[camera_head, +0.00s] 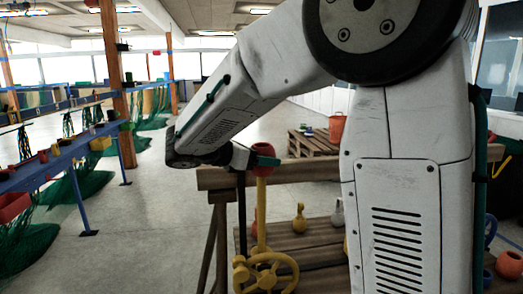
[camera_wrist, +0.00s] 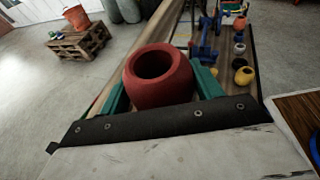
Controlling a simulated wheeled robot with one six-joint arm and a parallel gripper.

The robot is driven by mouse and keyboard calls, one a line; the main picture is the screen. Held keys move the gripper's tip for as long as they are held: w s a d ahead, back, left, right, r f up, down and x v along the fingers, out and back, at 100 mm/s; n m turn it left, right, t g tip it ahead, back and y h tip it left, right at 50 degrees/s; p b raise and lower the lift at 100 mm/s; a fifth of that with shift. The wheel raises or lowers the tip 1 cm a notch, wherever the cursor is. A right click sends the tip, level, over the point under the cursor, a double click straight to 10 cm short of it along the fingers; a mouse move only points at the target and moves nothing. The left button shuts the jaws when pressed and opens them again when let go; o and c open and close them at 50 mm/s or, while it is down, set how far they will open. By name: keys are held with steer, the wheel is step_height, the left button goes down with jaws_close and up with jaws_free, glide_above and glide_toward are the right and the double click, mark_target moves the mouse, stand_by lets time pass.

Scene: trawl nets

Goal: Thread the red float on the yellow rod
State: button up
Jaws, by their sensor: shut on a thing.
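The red float (camera_head: 264,150) is a thick ring with a wide hole, held between the green fingers of my gripper (camera_head: 264,161). In the wrist view the float (camera_wrist: 160,92) sits between the two fingers (camera_wrist: 160,88), its hole facing up and showing a dark inside. No rod shows in the hole. The yellow rod (camera_head: 261,212) stands upright directly below the float in the head view, above a yellow handwheel (camera_head: 266,274). Its top meets the float's underside in the picture; I cannot tell whether they touch or whether the tip is inside. The rod is hidden in the wrist view.
A wooden beam (camera_head: 310,171) runs beside the rod at float height. A yellow float (camera_head: 299,219) and a grey float (camera_head: 338,213) are on the wooden deck (camera_head: 311,245). An orange bucket (camera_head: 336,127) is on a pallet behind. Open floor lies to the left.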

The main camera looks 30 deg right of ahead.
mark_target(261, 171)
steer(key=shift+f, duration=2)
steer(key=o, duration=1.1)
steer(key=v, duration=0.7)
steer(key=shift+a+r, duration=0.1)
steer(key=shift+a, duration=0.3)
